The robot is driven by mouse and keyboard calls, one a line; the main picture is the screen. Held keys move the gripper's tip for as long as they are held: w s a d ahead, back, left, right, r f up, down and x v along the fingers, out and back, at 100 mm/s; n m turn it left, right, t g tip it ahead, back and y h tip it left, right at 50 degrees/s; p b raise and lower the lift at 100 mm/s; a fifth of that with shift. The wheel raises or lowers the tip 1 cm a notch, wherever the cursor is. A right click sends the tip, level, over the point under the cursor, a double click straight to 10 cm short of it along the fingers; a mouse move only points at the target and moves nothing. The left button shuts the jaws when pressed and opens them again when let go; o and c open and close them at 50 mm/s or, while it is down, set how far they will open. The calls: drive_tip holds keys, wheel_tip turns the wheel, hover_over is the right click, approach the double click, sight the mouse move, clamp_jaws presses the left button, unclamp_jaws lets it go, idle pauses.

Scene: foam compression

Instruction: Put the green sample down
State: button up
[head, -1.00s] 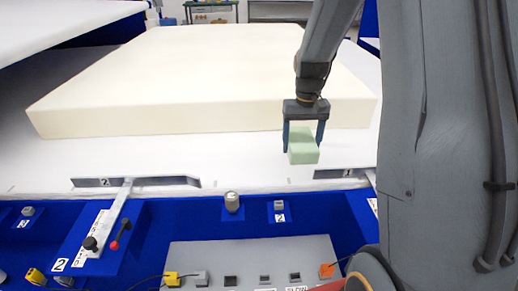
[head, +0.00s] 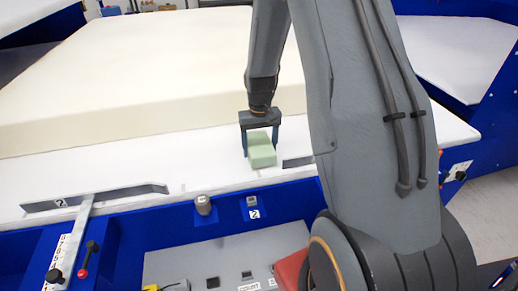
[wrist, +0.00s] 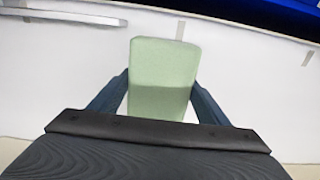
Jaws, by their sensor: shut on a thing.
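The green sample (head: 262,153) is a pale green block. My gripper (head: 261,148) points down over the white table top (head: 120,168), in front of the big cream foam slab, with its two fingers on either side of the block. In the wrist view the green sample (wrist: 162,75) sits between the two dark blue fingers of my gripper (wrist: 160,92). The white surface lies behind it. I cannot tell whether the block's underside touches the table top.
The big cream foam slab (head: 130,75) lies on the table behind the gripper. A blue front panel with a lever (head: 76,232), a grey knob (head: 203,205) and a grey control box (head: 215,262) runs along the near edge.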

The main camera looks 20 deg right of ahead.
drive_tip(key=shift+f, duration=0.55)
drive_tip(key=shift+f, duration=0.15)
drive_tip(key=o, duration=1)
drive_tip(key=shift+o, duration=0.2)
